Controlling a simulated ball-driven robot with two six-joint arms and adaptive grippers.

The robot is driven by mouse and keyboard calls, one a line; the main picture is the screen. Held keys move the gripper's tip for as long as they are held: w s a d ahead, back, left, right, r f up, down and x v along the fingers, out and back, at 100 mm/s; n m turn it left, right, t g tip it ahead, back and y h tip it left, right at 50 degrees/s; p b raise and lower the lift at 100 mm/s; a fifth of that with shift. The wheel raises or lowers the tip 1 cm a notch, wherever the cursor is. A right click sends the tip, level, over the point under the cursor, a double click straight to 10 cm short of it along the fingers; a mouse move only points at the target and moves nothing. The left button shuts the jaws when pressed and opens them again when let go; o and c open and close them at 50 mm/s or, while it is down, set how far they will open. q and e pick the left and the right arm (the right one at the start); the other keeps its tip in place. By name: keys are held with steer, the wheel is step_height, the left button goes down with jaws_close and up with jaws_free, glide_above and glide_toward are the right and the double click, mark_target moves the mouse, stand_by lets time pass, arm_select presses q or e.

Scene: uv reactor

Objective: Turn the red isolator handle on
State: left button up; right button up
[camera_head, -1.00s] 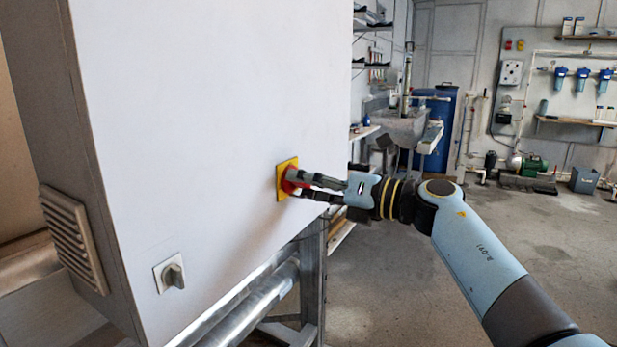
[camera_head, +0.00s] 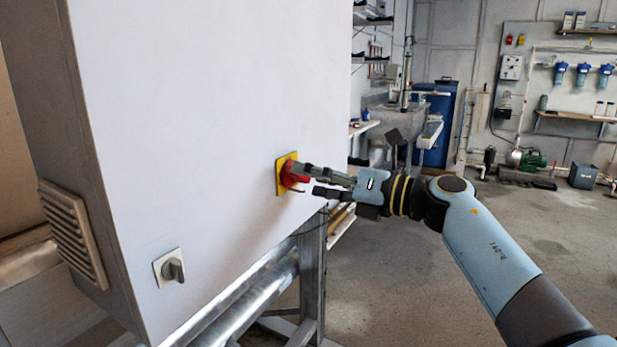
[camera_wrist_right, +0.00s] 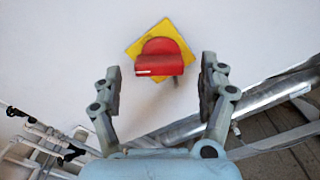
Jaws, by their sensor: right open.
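The red isolator handle (camera_head: 293,175) is on a yellow plate (camera_head: 281,179) on the white cabinet front. In the right wrist view the handle (camera_wrist_right: 160,65) lies crosswise, with a white mark at its left end. The yellow plate (camera_wrist_right: 150,36) shows as a tilted diamond there. My right gripper (camera_head: 316,181) is open in front of the handle. In the wrist view its fingers (camera_wrist_right: 161,72) stand to either side of the handle, with a visible gap on each side. My left gripper is not in view.
The white cabinet (camera_head: 200,110) fills the left half. A small grey rotary switch (camera_head: 172,269) sits lower left on it, and a vent (camera_head: 72,233) is on its side. A metal frame (camera_head: 312,280) stands below. Open floor (camera_head: 400,300) lies to the right.

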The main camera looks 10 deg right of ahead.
steer(key=v, duration=1)
steer(key=shift+s+d, duration=0.15)
steer(key=shift+d, duration=0.05)
steer(key=shift+n, duration=0.4)
steer(key=c, duration=0.4)
steer(key=shift+n, duration=0.9)
steer(key=shift+c, duration=1.1)
steer(key=n, duration=0.2)
steer(key=shift+s+a+r+n, duration=0.15)
steer(key=shift+r+n, duration=0.1)
steer(key=shift+n, duration=0.15)
steer(key=shift+c, duration=0.7)
steer(key=w+a+n+b, duration=0.2)
steer(key=a+n+b, duration=0.1)
steer(key=n, duration=0.1)
steer(key=w+a+n+b, duration=0.3)
steer(key=n, duration=0.1)
steer(key=w+a+n+b, duration=0.2)
steer(key=a+n+b, duration=0.1)
steer(key=n, duration=0.1)
steer(key=shift+w+a+f+n+b, duration=0.2)
steer(key=shift+w+f+n+b, duration=0.05)
steer(key=shift+f+n+b, duration=0.15)
